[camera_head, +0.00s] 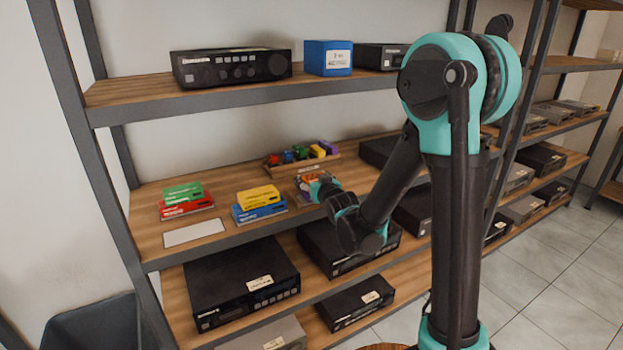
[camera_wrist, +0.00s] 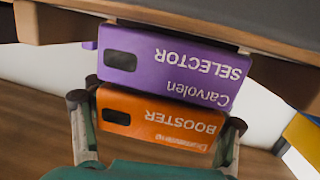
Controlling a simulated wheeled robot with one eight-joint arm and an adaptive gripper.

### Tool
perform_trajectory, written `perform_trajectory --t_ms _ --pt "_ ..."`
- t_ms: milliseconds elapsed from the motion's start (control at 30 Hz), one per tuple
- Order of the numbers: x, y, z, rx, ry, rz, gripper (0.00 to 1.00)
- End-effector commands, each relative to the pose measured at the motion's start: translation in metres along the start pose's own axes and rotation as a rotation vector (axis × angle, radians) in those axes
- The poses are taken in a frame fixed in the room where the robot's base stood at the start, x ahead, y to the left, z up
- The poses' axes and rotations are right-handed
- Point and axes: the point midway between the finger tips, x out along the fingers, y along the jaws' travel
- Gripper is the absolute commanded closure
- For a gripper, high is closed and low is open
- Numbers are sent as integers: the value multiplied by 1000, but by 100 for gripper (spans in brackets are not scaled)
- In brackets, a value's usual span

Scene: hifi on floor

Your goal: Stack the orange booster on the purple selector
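The purple selector (camera_wrist: 165,66) and the orange booster (camera_wrist: 160,120) show with their labels upside down in the wrist view. The booster is directly against the selector, below it in that picture, so it sits on the selector's top with the picture turned over. My gripper (camera_wrist: 160,112) has one finger at each end of the booster, both apparently touching it. In the head view my gripper (camera_head: 322,188) is at the middle shelf, at a small purple and orange stack (camera_head: 307,181), partly hidden by my arm.
On the middle shelf are a red and green stack (camera_head: 185,200), a yellow and blue stack (camera_head: 259,203), a blank white plate (camera_head: 194,232) and a wooden rack of coloured blocks (camera_head: 301,156). The upper shelf (camera_head: 110,93) hangs above. Black units (camera_head: 240,281) fill the shelf below.

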Motion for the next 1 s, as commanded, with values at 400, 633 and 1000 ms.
perform_trajectory --t_ms 400,633,1000 --pt "0 0 0 0 0 0 4" --pt "-12 0 0 0 0 0 4" --pt "-79 0 0 0 0 0 4"
